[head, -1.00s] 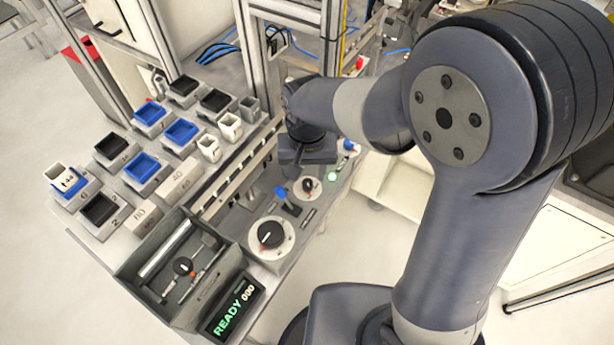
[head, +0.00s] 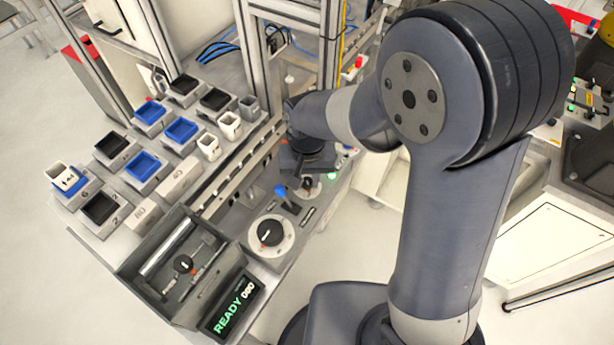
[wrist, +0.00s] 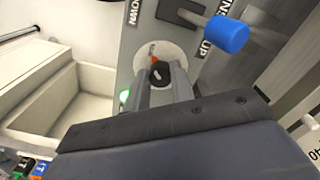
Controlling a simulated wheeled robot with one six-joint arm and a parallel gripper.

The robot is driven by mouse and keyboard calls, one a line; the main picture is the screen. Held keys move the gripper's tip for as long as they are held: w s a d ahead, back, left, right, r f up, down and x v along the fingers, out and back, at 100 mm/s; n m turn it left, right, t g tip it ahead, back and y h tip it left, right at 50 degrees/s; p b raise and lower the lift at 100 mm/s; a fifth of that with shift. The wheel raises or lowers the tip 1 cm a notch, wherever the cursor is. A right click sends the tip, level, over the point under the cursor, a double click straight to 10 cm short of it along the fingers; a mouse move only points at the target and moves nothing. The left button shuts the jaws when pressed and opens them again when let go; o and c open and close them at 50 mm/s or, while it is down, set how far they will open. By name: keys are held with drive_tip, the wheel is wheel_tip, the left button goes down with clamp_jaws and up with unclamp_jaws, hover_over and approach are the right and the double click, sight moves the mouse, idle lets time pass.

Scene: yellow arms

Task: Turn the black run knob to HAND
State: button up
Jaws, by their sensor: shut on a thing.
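The black run knob (wrist: 158,73) is small and round with a white pointer line, on a pale round dial (wrist: 172,49) with an orange-red mark above it in the wrist view. My gripper (wrist: 161,82) has one finger on each side of the knob and is shut on it. The lower part of the knob is hidden by the fingers. In the head view, my gripper (head: 304,173) is low over the same dial on the panel, and only part of the knob (head: 307,184) shows. I cannot read the dial's position names.
A blue-tipped lever (head: 281,190) stands close beside the dial; its blue tip (wrist: 227,35) is right of my gripper in the wrist view. A larger black knob (head: 270,232) is nearer the camera. A display (head: 235,305) reads READY. A green lamp (wrist: 124,96) glows left of my fingers.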

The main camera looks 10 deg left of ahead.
clamp_jaws()
drive_tip(key=shift+n, duration=0.4)
drive_tip(key=n+b, duration=0.1)
drive_tip(key=n, duration=0.2)
drive_tip(key=shift+n, duration=0.3)
drive_tip(key=n+b, duration=0.1)
drive_tip(key=n, duration=0.3)
drive_tip(key=shift+n, duration=0.3)
drive_tip(key=n, duration=0.4)
drive_tip(key=shift+w+b, duration=0.1)
drive_tip(key=shift+b, duration=0.2)
drive_tip(key=shift+n, duration=2.5)
